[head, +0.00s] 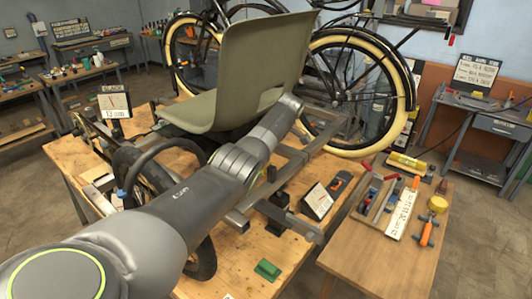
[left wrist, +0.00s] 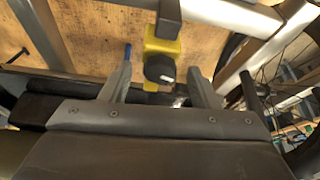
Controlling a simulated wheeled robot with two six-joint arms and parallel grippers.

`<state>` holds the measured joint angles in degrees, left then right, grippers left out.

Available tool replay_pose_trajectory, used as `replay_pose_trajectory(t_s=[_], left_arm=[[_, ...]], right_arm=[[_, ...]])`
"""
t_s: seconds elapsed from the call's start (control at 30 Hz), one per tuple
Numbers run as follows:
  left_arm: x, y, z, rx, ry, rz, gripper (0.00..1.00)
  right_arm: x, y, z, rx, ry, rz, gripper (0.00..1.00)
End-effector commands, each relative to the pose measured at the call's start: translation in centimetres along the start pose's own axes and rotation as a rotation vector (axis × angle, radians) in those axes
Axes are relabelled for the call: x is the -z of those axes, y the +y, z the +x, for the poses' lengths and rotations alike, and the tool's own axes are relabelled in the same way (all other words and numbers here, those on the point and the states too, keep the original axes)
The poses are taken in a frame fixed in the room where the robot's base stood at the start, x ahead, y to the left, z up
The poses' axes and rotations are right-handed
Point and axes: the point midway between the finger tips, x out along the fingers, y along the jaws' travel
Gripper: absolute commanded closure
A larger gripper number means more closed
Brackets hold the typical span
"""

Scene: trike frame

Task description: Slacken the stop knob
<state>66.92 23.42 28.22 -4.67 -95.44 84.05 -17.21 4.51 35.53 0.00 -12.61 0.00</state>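A black round knob (left wrist: 160,68) on a yellow block (left wrist: 161,46) shows in the left wrist view; I take it to be the stop knob. A dark bar (left wrist: 169,12) rises from the block. My left gripper (left wrist: 162,76) is open, with one finger on each side of the knob and a visible gap on both sides. The seat and arm hide the left gripper and the knob there. My right gripper is in neither view.
Metal frame tubes (left wrist: 235,14) run close around the left gripper. The trike frame (head: 322,158) stands on a wooden bench (head: 262,240). A side table (head: 380,262) holds a tool tray (head: 397,221).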

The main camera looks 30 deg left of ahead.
Motion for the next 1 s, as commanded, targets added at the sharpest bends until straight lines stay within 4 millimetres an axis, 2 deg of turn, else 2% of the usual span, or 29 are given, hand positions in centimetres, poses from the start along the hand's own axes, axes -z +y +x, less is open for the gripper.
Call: replay_pose_trajectory(t_s=[0.23, 0.37, 0.57, 0.83, 1.0], left_arm=[[0.0, 0.1, -0.2, -0.002, 0.001, 0.000, 0.45], [0.0, 0.1, -1.2, -0.005, 0.001, 0.000, 0.45], [-0.2, 0.2, -5.1, -0.008, 0.001, -0.001, 0.45], [-0.2, 0.1, -11.8, -0.006, 0.000, -0.001, 0.45], [-0.1, 0.1, -14.9, -0.003, -0.001, 0.001, 0.45]], right_arm=[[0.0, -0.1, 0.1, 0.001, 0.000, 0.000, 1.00], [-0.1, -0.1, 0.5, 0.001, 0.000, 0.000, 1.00], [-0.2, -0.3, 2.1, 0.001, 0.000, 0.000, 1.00], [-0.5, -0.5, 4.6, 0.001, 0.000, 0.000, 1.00], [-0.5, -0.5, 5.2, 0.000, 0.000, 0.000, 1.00]])
